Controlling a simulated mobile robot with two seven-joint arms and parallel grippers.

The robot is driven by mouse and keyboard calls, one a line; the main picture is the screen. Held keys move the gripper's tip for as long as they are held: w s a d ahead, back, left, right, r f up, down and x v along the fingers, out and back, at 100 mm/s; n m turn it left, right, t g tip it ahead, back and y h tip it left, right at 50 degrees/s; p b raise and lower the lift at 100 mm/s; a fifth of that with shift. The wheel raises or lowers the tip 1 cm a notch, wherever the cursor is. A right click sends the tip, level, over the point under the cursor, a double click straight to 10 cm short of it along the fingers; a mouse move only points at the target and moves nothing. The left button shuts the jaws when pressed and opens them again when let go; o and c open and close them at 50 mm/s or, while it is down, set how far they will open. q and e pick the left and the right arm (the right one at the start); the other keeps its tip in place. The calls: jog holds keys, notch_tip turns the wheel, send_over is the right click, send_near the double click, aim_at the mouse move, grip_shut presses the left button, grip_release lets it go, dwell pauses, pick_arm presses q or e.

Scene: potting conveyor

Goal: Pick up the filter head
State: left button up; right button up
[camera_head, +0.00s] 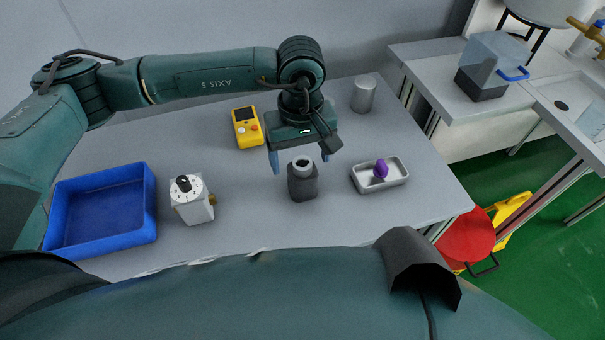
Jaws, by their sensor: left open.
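My left gripper (300,160) is open, pointing down over the table, with its blue fingers spread on either side of the top of a dark grey bottle-like piece. This dark piece (303,185) stands upright and has a pale ring-shaped top. I cannot tell whether the fingers touch it. A white block-shaped unit (196,208) with a black knob on top and brass-coloured side fittings stands to the left. I cannot tell for sure which of these two is the filter head. My right gripper is not in view.
A blue tray (148,212) is at the table's left. A yellow handheld device (246,134) and a grey cylinder (363,95) are behind. A small metal tray (397,175) holding a purple piece (380,168) is to the right. A red stool (467,237) stands beyond the table (240,215).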

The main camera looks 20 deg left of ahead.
aim_at(303, 176)
pick_arm(q)
jog(key=shift+w+d+f+p, duration=0.1)
jog(key=shift+f+p, duration=0.25)
jog(key=shift+f, duration=1.45)
jog(key=shift+w+f+p, duration=0.1)
jog(key=shift+f+p, duration=0.25)
jog(key=shift+f, duration=1.4)
jog(key=shift+c, duration=0.4)
jog(key=shift+r, duration=0.1)
jog(key=c, duration=1.2)
